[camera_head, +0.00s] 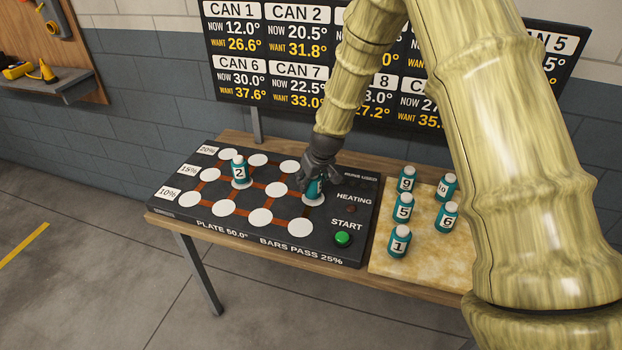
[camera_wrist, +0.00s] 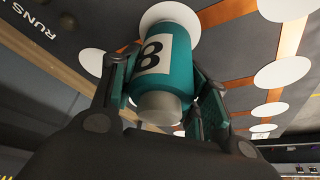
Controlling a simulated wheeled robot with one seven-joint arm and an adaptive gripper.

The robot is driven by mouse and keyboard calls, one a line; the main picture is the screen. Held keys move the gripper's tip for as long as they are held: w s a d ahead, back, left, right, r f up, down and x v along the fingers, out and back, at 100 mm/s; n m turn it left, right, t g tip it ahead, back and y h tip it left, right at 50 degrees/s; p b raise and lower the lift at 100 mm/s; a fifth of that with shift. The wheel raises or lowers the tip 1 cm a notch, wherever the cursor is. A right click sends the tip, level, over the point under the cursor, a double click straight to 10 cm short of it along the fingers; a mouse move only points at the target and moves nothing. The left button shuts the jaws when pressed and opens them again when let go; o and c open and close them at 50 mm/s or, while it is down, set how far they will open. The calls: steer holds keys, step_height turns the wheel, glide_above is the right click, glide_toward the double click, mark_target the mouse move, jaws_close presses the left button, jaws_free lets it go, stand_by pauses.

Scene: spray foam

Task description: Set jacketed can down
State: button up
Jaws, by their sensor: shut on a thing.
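My gripper (camera_head: 319,172) is shut on the teal-jacketed can marked 8 (camera_head: 315,189), over a white disc (camera_head: 313,199) at the right side of the dark heating plate (camera_head: 290,243). In the wrist view, the gripper (camera_wrist: 164,68) has its fingers on both sides of can 8 (camera_wrist: 180,70). The can's pale cap (camera_wrist: 159,106) faces the camera and its far end is against or just above the white disc (camera_wrist: 168,13). I cannot tell whether it touches. The fingers partly hide the can in the head view.
Can 2 (camera_head: 238,170) stands on another disc of the plate. Several teal cans, including can 1 (camera_head: 399,241) and can 5 (camera_head: 403,208), stand on the yellowish board (camera_head: 425,262) at right. A green START button (camera_head: 342,239) is near the plate's front right. Several discs are bare.

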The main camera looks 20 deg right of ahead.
steer(key=shift+f, duration=0.25)
steer(key=o, duration=1.1)
steer(key=shift+r, duration=0.2)
steer(key=shift+s+r, duration=0.15)
steer(key=shift+r, duration=0.3)
steer(key=shift+b+v, duration=1.2)
steer(key=shift+v, duration=4.35)
steer(key=shift+f, duration=0.1)
